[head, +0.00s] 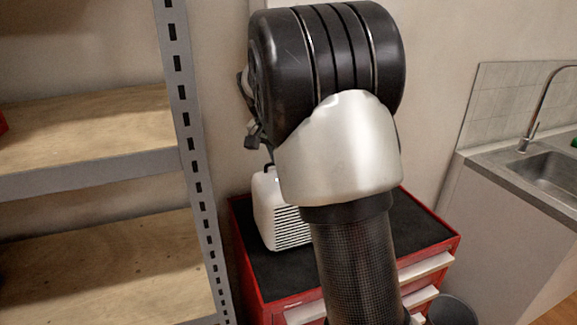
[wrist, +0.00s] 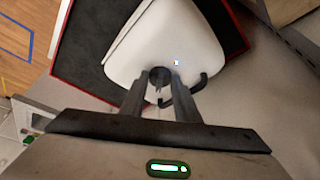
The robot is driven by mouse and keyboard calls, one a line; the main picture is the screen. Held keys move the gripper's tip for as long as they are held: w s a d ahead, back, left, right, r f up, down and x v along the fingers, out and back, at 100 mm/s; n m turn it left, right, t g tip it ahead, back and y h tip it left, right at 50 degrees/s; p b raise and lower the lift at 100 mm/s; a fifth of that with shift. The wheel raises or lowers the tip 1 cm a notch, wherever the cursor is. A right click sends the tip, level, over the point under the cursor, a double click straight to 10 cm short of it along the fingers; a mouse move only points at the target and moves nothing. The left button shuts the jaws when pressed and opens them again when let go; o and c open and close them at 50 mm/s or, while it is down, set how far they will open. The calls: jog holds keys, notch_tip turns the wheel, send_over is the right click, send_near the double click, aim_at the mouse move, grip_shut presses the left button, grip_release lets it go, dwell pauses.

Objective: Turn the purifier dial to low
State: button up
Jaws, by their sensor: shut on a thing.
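The white purifier (head: 267,208) stands on the black top of a red cabinet in the head view, its slatted front facing right. My arm hides part of it. In the wrist view, the purifier (wrist: 190,40) fills the upper middle. Its small dark round dial (wrist: 158,73) sits at the near edge. My gripper (wrist: 161,84) has its two fingers closed in on either side of the dial, and is shut on it. The dial's markings and setting cannot be read. In the head view the fingers are hidden behind my arm.
The purifier's dark curved handle (wrist: 197,88) is close to the right finger. The red cabinet (head: 245,250) has white-fronted drawers. Metal shelving with wooden boards (head: 90,130) stands at the left. A sink counter (head: 510,165) is at the right, with a dark bin (head: 452,311) on the floor.

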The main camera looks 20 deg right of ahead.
jog(key=shift+w+m, duration=0.1)
jog(key=shift+m, duration=0.6)
jog(key=shift+a+g, duration=0.1)
jog(key=shift+g, duration=0.2)
jog(key=o, duration=1)
jog(key=shift+o, duration=0.2)
jog(key=p+v, duration=0.1)
jog(key=v, duration=1.6)
jog(key=shift+a+r+p, duration=0.2)
jog(key=shift+p, duration=0.1)
